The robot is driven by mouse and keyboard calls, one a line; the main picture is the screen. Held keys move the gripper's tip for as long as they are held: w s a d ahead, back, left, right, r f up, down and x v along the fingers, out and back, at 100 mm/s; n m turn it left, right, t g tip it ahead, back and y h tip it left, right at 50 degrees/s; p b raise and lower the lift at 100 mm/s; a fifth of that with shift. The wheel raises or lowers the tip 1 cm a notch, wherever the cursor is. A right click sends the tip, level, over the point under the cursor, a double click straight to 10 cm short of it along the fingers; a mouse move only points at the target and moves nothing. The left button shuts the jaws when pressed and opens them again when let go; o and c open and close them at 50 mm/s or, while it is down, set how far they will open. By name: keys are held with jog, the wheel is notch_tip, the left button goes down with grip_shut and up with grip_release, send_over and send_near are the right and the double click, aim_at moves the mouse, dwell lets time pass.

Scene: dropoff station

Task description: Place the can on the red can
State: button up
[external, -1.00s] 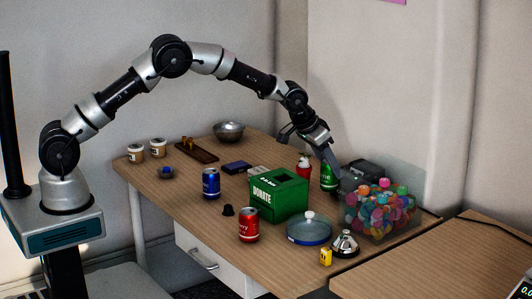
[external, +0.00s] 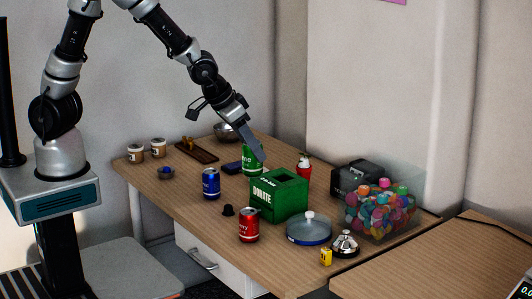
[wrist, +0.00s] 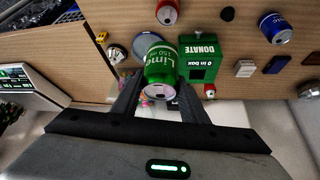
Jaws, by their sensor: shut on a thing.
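My gripper (external: 256,153) is shut on a green can (external: 252,163). In the external view the can shows behind the green donation box. In the wrist view the green can (wrist: 160,67), marked "Lime", sits between the two fingers (wrist: 160,95). The red can (external: 249,225) stands upright near the table's front edge, to the left of the glass dish. It also shows at the top of the wrist view (wrist: 167,12). My gripper is behind the red can and apart from it.
The green donation box (external: 279,196) stands between my gripper and the red can. A blue can (external: 211,184) stands to the left, a small black object (external: 228,210) beside the red can. A lidded dish (external: 309,229), a bell (external: 345,243) and a candy bin (external: 380,210) stand to the right.

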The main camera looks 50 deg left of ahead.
aim_at(248, 168)
jog(key=shift+s+a, duration=0.1)
jog(key=shift+s, duration=0.3)
notch_tip(248, 168, down, 6)
jog(key=shift+s+a+r+b, duration=0.1)
jog(key=shift+b, duration=1.05)
jog(key=shift+f+b, duration=0.55)
jog(key=shift+f, duration=1.55)
jog(key=shift+f, duration=0.15)
jog(key=o, duration=1)
